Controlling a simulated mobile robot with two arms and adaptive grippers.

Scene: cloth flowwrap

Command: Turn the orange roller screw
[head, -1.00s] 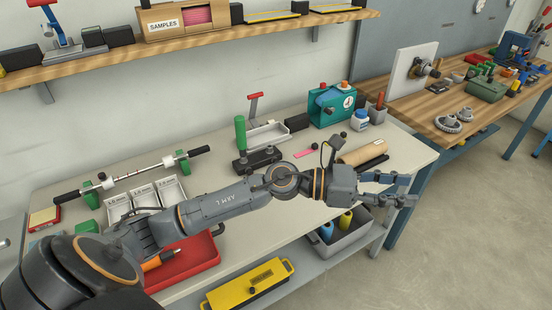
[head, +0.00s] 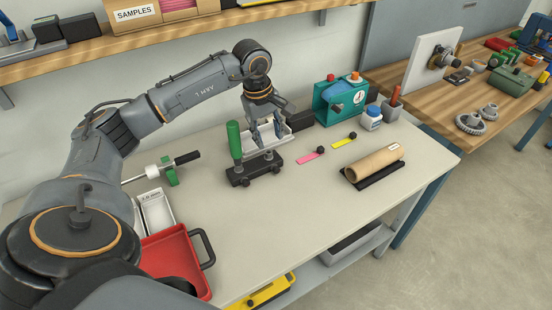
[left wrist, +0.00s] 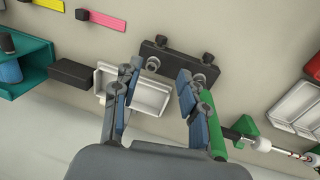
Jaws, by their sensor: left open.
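The teal machine also shows at the left of the left wrist view (left wrist: 30,85). My left gripper (head: 266,136) points down, open and empty, over the bench beside the black clamp bar (head: 240,178) with its green upright handle (head: 234,138). In the left wrist view the open fingers (left wrist: 158,76) are spread in front of the black bar (left wrist: 178,62) and its two silver posts. My right gripper is out of view.
A white tray (head: 284,134) stands behind the gripper. A cardboard roll (head: 375,162) lies on a black stand at the right. Pink (head: 309,157) and yellow (head: 343,142) strips lie between. A red tray (head: 165,255) is at the front left. The bench's front middle is clear.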

